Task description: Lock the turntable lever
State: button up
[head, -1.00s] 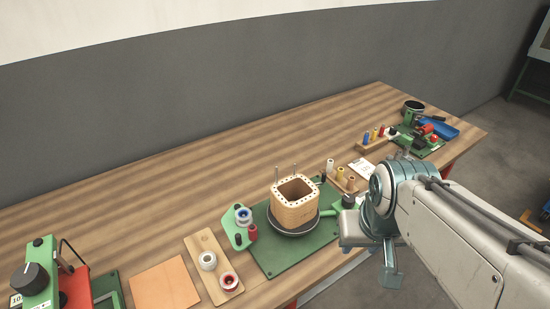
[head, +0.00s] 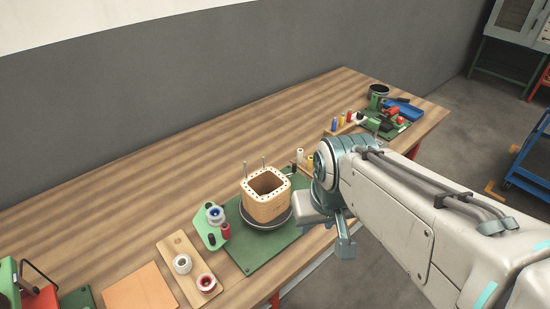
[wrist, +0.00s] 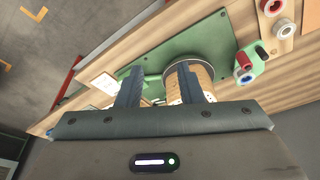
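The turntable (head: 270,222) is a dark disc on a green base plate (head: 246,250). A square wooden coil former (head: 264,206) with holes along its rim stands on it. In the wrist view the former (wrist: 204,76) shows behind my right finger. A green arm, apparently the turntable lever (wrist: 153,78), shows between my fingers, partly hidden. In the head view my arm covers the lever's area. My gripper (wrist: 160,68) is open, with a gap between its two dark fingers. It points towards the lever side of the turntable; I cannot tell whether it touches the lever.
A green spool holder (head: 211,227) stands left of the turntable, beside a wooden board with spools (head: 176,245). A leather-coloured pad (head: 139,290) lies further left. Tools and a blue tray (head: 404,111) sit at the far right. The table's back is clear.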

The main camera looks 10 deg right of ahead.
jog(key=c, duration=0.5)
jog(key=shift+w+f+b, duration=0.2)
jog(key=shift+f+b, duration=0.1)
jog(key=shift+b, duration=0.15)
grip_shut()
jog(key=w+d+f+m+t+y+b, duration=0.1)
jog(key=w+d+f+m+t+b, duration=0.2)
jog(key=w+m+b, duration=0.4)
jog(key=w+d+f+m+t+y+b, duration=0.1)
jog(key=w+d+f+m+t+b, duration=0.2)
jog(key=w+d+f+m+b, duration=0.2)
jog(key=shift+w+d+f+m+b, duration=0.25)
jog(key=shift+w+m+b, duration=1.25)
jog(key=shift+w+b, duration=2.5)
jog(key=shift+s+b, duration=0.4)
jog(key=shift+s, duration=0.05)
